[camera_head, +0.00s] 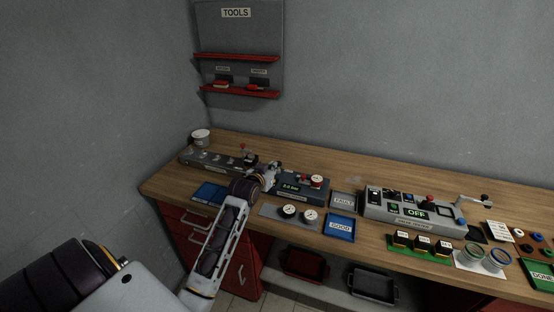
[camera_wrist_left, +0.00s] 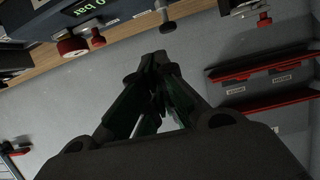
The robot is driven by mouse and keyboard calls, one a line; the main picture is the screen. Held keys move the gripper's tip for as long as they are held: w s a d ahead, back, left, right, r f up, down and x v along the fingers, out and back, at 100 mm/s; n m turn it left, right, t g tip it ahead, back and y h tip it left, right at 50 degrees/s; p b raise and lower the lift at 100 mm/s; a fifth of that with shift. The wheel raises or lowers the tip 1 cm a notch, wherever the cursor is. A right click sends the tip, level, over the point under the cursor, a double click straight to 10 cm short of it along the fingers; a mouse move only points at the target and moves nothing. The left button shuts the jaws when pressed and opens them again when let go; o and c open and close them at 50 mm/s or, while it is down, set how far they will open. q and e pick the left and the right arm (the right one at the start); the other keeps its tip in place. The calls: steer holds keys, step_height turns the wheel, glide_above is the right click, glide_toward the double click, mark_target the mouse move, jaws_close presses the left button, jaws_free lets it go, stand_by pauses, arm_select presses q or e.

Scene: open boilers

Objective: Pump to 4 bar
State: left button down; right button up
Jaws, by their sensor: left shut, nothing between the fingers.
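The pressure unit is a dark blue-grey box (camera_head: 302,196) on the bench, with a small lit display (camera_head: 291,187) that ends in "bar"; its digits look like 0.0 but are tiny. A red-and-white round knob or gauge (camera_head: 316,181) stands on its right end. In the left wrist view the display (camera_wrist_left: 85,7) and a red knob (camera_wrist_left: 72,45) show at the top left. My left gripper (camera_head: 274,168) is at the box's left end, above the bench, shut and empty. Its fingertips (camera_wrist_left: 160,58) meet below a dark knob (camera_wrist_left: 165,14); contact cannot be told. My right gripper is out of view.
Left of the box is a grey panel (camera_head: 205,158) with a red-topped lever. Two gauges (camera_head: 289,211) lie in front. Blue GOOD (camera_head: 340,227) and grey FAULT (camera_head: 343,200) trays and an OFF console (camera_head: 400,208) are to the right. A tool rack (camera_head: 237,60) hangs behind.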

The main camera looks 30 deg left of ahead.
arm_select(q)
steer(key=shift+n+t+y, duration=0.3)
steer(key=shift+n+t, duration=0.1)
steer(key=shift+t, duration=0.2)
steer(key=r, duration=0.1)
steer(key=w+a+r, duration=0.1)
steer(key=a+r, duration=0.1)
steer(key=shift+w+a, duration=0.25)
steer(key=shift+w, duration=0.05)
steer(key=shift+w, duration=0.15)
steer(key=shift+w+a+f+p, duration=0.45)
steer(key=shift+w+f, duration=0.6)
steer(key=shift+w, duration=0.45)
steer(key=shift+w+a+f+p, duration=0.3)
steer(key=shift+w+f+p, duration=0.2)
steer(key=shift+w+f, duration=0.8)
steer(key=shift+w+a+f+p, duration=0.45)
steer(key=shift+w+f, duration=0.35)
steer(key=shift+w, duration=0.95)
steer(key=shift+d+f, duration=0.1)
steer(key=shift+w+f, duration=0.1)
